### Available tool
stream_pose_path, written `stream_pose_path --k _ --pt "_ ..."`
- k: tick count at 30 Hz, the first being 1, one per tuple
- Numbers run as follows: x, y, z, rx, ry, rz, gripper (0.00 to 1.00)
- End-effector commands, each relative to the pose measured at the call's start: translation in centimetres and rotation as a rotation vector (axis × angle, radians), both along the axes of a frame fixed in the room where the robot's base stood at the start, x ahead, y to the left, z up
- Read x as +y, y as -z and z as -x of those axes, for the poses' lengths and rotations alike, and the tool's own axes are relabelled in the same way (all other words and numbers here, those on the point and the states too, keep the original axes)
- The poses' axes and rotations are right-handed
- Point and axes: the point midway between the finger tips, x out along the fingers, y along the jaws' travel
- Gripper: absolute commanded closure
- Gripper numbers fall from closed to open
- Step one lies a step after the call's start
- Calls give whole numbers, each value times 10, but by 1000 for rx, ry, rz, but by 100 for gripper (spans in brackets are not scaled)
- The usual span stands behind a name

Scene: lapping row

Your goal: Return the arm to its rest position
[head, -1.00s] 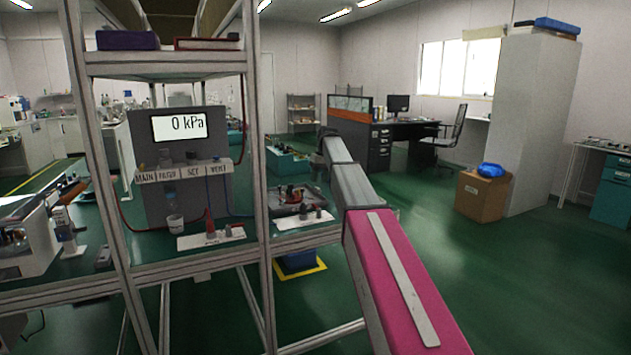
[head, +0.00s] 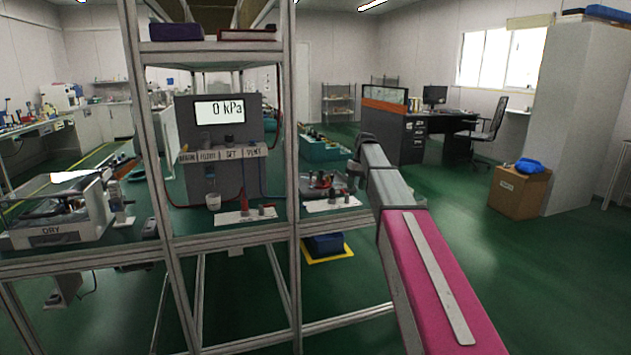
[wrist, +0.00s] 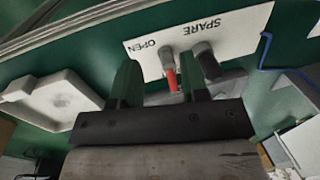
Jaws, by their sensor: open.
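My arm, pink and grey, reaches forward in the right half of the head view. My gripper is small and unclear at its far end there. In the wrist view my gripper (wrist: 160,80) is open, its two dark fingers apart. Beyond the fingers is a white plate (wrist: 225,32) marked OPEN and SPARE, seen upside down. A red-tipped grey peg (wrist: 170,74) and a dark peg (wrist: 207,62) stand on it; the red one shows between the fingers. I cannot tell how near the fingers are to them.
A metal frame rack (head: 287,120) stands left of my arm, with a gauge box (head: 220,112) reading 0 kPa. A white tray (wrist: 55,98) lies left in the wrist view. A cardboard box (head: 518,190) stands at right. The green floor (head: 450,235) between is open.

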Motion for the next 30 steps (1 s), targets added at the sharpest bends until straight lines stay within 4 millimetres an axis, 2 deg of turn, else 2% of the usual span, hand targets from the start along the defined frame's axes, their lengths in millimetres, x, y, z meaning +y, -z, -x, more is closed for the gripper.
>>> stream_pose_path --k 1,8,11,15,21,27,30 --pt "0 13 13 1 8 5 59" --pt "-3 72 59 1 55 29 59" --pt "-6 109 95 2 86 46 59" --pt "-9 164 153 -3 134 73 59" --pt "-15 227 240 -10 197 114 59" --pt "-21 270 322 -23 249 150 59" --pt "-23 283 351 -28 268 162 59"
